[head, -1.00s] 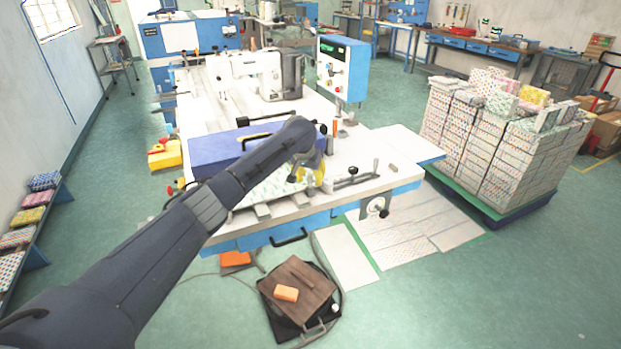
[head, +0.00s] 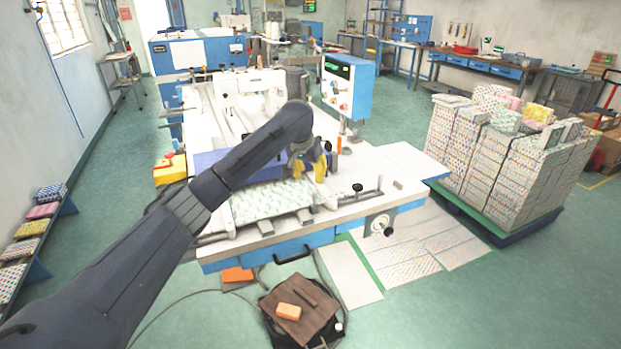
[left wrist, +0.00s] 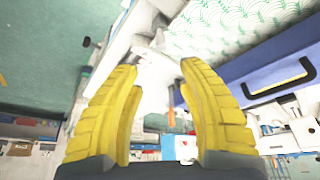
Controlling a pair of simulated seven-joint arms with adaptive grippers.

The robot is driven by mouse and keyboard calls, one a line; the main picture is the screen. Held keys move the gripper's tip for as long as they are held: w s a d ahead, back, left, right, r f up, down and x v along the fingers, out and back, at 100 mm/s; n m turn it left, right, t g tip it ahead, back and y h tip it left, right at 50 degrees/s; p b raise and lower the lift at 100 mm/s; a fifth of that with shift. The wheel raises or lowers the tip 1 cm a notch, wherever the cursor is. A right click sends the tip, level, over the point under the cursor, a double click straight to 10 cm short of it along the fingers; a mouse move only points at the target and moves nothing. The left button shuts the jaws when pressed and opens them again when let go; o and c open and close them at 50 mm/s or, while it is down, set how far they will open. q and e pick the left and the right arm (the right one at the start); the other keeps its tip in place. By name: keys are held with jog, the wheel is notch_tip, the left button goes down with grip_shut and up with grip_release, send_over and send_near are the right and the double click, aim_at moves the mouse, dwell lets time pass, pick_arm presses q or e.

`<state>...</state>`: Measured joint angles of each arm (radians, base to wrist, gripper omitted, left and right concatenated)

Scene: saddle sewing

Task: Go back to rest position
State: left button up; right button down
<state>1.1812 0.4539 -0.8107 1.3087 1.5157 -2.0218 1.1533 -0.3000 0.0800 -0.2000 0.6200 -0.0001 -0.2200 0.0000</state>
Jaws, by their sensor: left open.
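My left gripper (head: 311,166) has yellow fingers and hangs over the right part of the machine table (head: 385,205) in the head view. In the left wrist view its fingers (left wrist: 160,105) stand apart with nothing between them. A patterned pale sheet stack (head: 258,203) lies on the table's front part, below and left of the gripper. A blue-purple box-like part (head: 208,163) of the machine lies behind the stack, partly hidden by my left arm. In the left wrist view it shows with its black handle (left wrist: 280,82). My right gripper is in neither view.
A blue control box (head: 347,87) stands at the table's back right. A pallet of patterned stacks (head: 495,165) is on the right. Green floor (head: 480,310) is clear at the front right.

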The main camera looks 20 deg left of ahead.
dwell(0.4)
